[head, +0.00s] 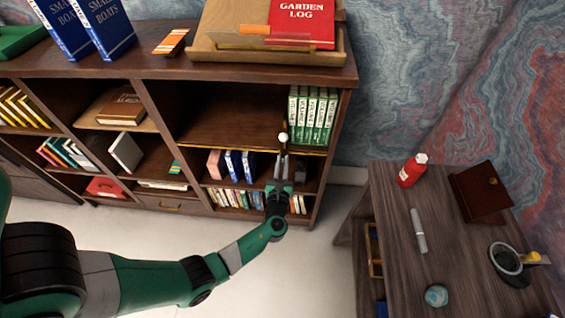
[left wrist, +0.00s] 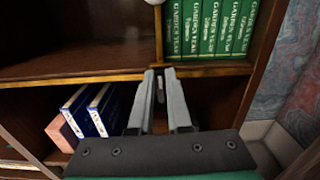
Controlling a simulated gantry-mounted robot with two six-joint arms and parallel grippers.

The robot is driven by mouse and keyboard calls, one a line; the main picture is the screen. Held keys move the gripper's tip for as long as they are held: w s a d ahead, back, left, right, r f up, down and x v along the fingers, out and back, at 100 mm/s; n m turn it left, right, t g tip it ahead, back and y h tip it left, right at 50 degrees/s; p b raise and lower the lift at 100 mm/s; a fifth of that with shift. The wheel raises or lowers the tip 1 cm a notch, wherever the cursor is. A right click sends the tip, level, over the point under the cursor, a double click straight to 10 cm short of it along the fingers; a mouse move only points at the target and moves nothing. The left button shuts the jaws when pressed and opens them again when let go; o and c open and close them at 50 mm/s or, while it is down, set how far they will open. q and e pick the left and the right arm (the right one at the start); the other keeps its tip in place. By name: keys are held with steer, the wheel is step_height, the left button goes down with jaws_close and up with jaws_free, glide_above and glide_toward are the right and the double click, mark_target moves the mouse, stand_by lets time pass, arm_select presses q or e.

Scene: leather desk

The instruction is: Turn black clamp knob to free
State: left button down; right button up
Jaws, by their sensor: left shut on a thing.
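My left gripper (head: 283,168) is at the front edge of the right-hand shelf bay, just below a white ball (head: 283,137). In the left wrist view its two grey fingers (left wrist: 164,90) point at the shelf's brass-coloured edge. They are closed on a small dark piece (left wrist: 160,88) between the tips, which I take for the black clamp knob. The fingers hide most of it, so its turn position cannot be told. The white ball also shows at the top edge of the left wrist view (left wrist: 153,2). My right gripper is not in view.
Green garden yearbooks (head: 313,115) stand right of the gripper on the shelf above. Blue books (head: 240,166) stand left of it in the lower bay. A wooden desk (head: 390,215) at right holds a red bottle (head: 411,171). The upper shelf bay is empty left of the yearbooks.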

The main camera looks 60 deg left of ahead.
arm_select(q)
steer(key=shift+f+n, duration=0.1)
steer(key=shift+n, duration=0.2)
steer(key=shift+s+a+f+n+b, duration=0.15)
steer(key=shift+s+f+n+b, duration=0.15)
steer(key=shift+n+b, duration=1.95)
steer(key=shift+s+a+f+n+b, duration=0.2)
steer(key=shift+n+b, duration=1)
steer(key=shift+n, duration=2)
steer(key=shift+s+a+f+n+b, duration=0.1)
steer(key=shift+s+f+n+b, duration=0.2)
steer(key=shift+n+b, duration=1.95)
steer(key=shift+n+p, duration=0.45)
steer(key=shift+n, duration=0.15)
steer(key=c, duration=0.9)
jaws_free()
steer(key=shift+o, duration=0.2)
